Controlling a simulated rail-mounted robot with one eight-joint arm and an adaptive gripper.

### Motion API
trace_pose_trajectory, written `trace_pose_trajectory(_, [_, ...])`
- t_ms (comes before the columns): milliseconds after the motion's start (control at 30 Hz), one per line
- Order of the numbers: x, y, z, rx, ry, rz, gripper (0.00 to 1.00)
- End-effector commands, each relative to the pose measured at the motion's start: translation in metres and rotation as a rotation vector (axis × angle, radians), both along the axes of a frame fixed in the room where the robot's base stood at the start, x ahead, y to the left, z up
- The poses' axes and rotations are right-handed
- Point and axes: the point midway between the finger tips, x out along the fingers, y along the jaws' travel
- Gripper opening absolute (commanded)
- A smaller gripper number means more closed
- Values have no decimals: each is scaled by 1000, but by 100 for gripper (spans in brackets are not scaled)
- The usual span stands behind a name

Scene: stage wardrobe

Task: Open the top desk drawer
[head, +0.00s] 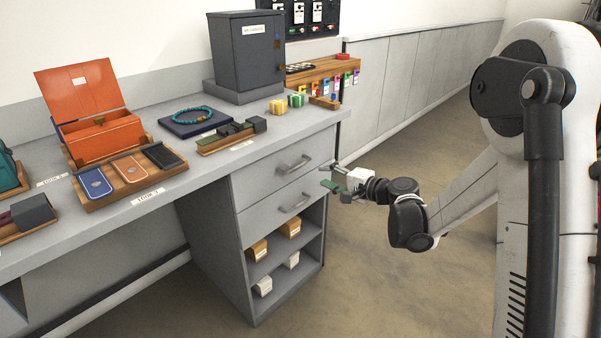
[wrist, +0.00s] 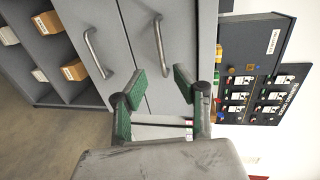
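The top desk drawer (head: 270,178) is a light grey front with a metal bar handle (head: 294,164), and it looks closed. In the wrist view, the top drawer's handle (wrist: 159,45) stands ahead of the gap between my fingers. A second drawer (head: 277,214) with a matching handle (head: 295,203) sits below it; that handle (wrist: 97,52) is left of my fingers in the wrist view. My gripper (head: 333,178) is open and empty, in front of the drawers and right of the handles. Its green-padded fingers (wrist: 161,82) are apart and touch neither handle.
Open shelves with small boxes (head: 263,287) lie under the drawers. The desktop (head: 200,191) holds an orange box (head: 105,134), a necklace tray (head: 193,122) and a dark grey cabinet (head: 247,58). The floor (head: 375,275) before the drawers is clear.

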Motion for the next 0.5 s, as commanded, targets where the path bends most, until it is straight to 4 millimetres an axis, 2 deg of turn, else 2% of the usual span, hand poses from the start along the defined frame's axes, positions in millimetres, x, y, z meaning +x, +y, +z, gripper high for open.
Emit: trace_pose_trajectory(500, [56,66,-20,-3,0,4,28])
